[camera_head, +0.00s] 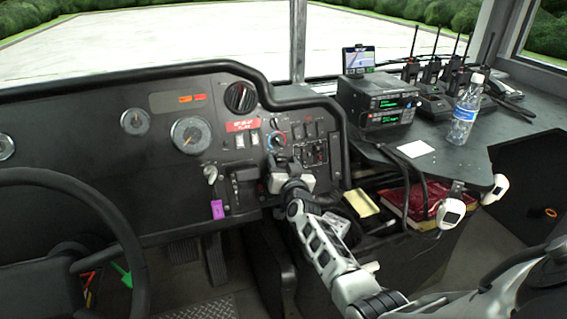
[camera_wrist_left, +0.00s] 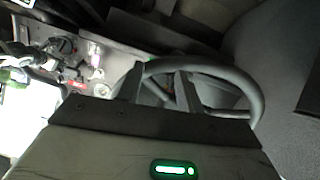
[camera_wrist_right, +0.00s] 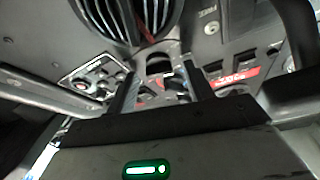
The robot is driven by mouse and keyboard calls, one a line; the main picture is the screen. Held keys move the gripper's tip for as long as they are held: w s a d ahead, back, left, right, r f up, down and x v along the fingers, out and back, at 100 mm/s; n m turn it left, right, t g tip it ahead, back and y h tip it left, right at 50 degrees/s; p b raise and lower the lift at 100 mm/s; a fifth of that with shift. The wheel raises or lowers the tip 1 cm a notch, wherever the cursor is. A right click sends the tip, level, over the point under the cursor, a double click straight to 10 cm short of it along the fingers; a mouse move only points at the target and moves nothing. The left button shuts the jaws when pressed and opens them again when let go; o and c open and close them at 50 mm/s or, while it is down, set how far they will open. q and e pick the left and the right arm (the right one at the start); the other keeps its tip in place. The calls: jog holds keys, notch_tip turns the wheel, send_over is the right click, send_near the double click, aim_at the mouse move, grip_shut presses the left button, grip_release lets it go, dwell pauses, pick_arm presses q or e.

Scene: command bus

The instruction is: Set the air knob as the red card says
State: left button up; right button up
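The red card (camera_head: 243,125) with white lettering is on the dashboard; its text is too small to read surely. It also shows, turned over, in the right wrist view (camera_wrist_right: 237,79). A round knob (camera_head: 277,140) with blue and red marks sits right of the card; I take it as the air knob. My right gripper (camera_head: 282,164) is just below and in front of it in the head view. In the right wrist view its fingers (camera_wrist_right: 160,92) are apart, with dark controls between and beyond them; contact cannot be told. My left gripper (camera_wrist_left: 158,84) is open and empty, facing the steering wheel.
The steering wheel (camera_head: 135,240) fills the lower left. A round slatted vent (camera_head: 240,97) is above the card. Switches (camera_head: 309,130) lie right of the knob. A radio (camera_head: 385,105) and water bottle (camera_head: 465,112) stand on the right console.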

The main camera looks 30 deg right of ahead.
jog(key=shift+s+a+r+p, duration=0.15)
jog(key=shift+s+p, duration=0.2)
jog(key=shift+p, duration=0.1)
pick_arm(q)
jog(key=r+p, duration=0.1)
jog(key=p, duration=0.2)
jog(key=a+r+p, duration=0.1)
jog(key=p, duration=0.1)
jog(key=r+p, duration=0.1)
jog(key=p, duration=0.2)
jog(key=shift+s+a+r+m+g+y+p, duration=0.15)
jog(key=shift+s+r+m+g+y+p, duration=0.1)
jog(key=shift+r+m+g+y+p, duration=0.15)
pick_arm(e)
jog(key=v, duration=1.5)
jog(key=shift+s, duration=0.1)
pick_arm(q)
jog(key=shift+s, duration=0.1)
pick_arm(e)
jog(key=s+a+f+n+g+y, duration=0.3)
jog(key=s+a+n+g+y, duration=0.4)
jog(key=s+a, duration=1.2)
jog(key=shift+n+y, duration=1)
jog(key=shift+n, duration=0.1)
jog(key=shift+f, duration=0.15)
